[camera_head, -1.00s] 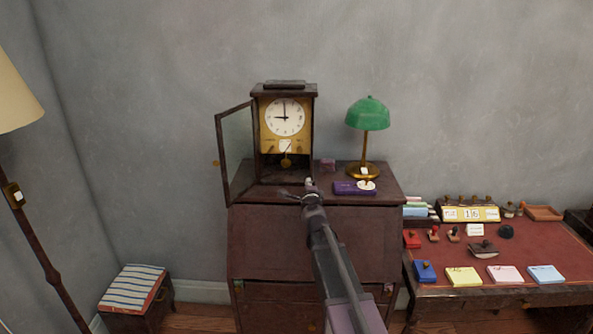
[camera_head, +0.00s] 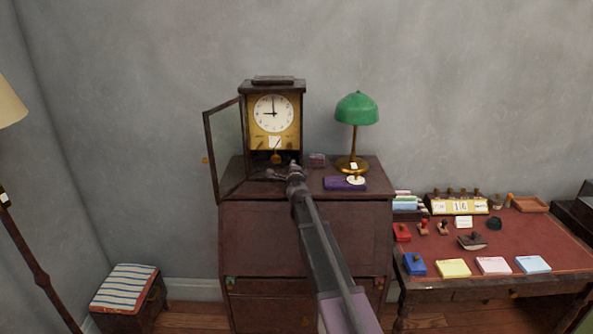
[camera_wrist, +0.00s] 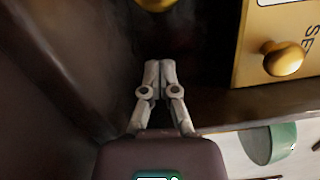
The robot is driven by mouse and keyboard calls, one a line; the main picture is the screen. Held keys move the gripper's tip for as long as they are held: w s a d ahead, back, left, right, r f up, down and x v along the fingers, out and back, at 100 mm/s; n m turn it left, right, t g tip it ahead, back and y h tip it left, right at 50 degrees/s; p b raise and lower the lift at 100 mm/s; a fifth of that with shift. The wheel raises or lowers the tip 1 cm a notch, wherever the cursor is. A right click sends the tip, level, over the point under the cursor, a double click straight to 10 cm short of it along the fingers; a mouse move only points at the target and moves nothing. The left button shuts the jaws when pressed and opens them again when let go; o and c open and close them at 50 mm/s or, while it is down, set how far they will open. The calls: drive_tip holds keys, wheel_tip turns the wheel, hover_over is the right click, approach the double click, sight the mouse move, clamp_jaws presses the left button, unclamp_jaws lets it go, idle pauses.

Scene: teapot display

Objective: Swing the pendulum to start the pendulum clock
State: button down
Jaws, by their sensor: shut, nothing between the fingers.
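The pendulum clock (camera_head: 272,112) stands on the dark wooden desk with its glass door (camera_head: 226,147) swung open to the left. Its white dial shows about nine o'clock. The brass pendulum bob (camera_head: 276,158) hangs below the dial; in the wrist view part of a brass round (camera_wrist: 155,4), seemingly the bob, shows at the top edge. My gripper (camera_wrist: 159,66) is shut and empty, its fingertips pointing at the bob with a dark gap between.
A brass panel with a knob (camera_wrist: 283,58) is right of my fingers in the wrist view. A green lamp (camera_head: 356,108) and a purple box (camera_head: 344,183) stand right of the clock on the desk (camera_head: 300,235). A red-topped table (camera_head: 520,240) holds stamps and notepads.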

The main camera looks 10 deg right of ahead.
sight(285, 171)
drive_tip(key=shift+w+a+r, duration=0.2)
drive_tip(key=shift+a, duration=0.6)
drive_tip(key=shift+w+a+r, duration=0.15)
drive_tip(key=shift+w+a, duration=0.05)
drive_tip(key=shift+a, duration=0.55)
